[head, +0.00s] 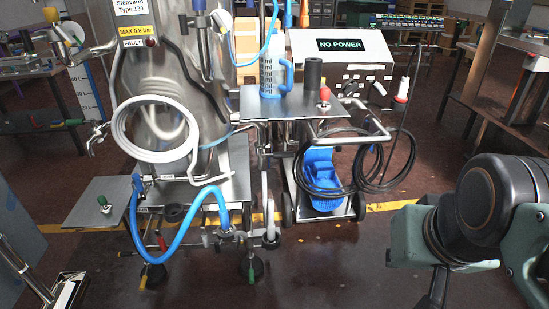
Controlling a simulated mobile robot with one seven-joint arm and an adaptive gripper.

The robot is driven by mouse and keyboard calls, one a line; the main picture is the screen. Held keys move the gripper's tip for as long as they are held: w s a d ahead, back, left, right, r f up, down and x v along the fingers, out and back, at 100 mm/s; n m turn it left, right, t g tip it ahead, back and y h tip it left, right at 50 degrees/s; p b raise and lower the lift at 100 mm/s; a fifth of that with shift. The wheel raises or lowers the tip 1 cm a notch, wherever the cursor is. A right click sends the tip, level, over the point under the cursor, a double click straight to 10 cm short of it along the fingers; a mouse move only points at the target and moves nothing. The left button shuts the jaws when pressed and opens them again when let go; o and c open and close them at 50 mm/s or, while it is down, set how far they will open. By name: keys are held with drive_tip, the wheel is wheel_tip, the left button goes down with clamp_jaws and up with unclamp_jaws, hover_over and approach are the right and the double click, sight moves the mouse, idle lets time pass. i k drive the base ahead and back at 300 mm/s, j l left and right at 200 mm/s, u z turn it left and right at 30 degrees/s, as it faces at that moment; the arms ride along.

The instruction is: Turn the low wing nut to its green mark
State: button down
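The steel tank (165,75) stands left of centre on a wheeled frame with a small side plate (90,212). Low on this frame are a blue hose (152,244), pipe fittings (228,236) and small red and green parts near the feet. A small green part (252,277) shows at the right foot. I cannot make out which low part is the wing nut, nor its green mark. My arm (480,205) enters from the right, well away from the frame. My gripper is not visible in this view.
A cart with a "NO POWER" panel (340,45) stands right of the tank, with black cable loops (385,160) and a blue object (321,180) beneath. A shelf holds a blue-handled jug (272,76). A bench stands at right. The floor (330,255) in front right is clear.

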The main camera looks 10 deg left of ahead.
sight(241, 239)
drive_tip(key=u, duration=1.1)
drive_tip(key=i+j, duration=0.15)
drive_tip(key=i+l+z, duration=0.05)
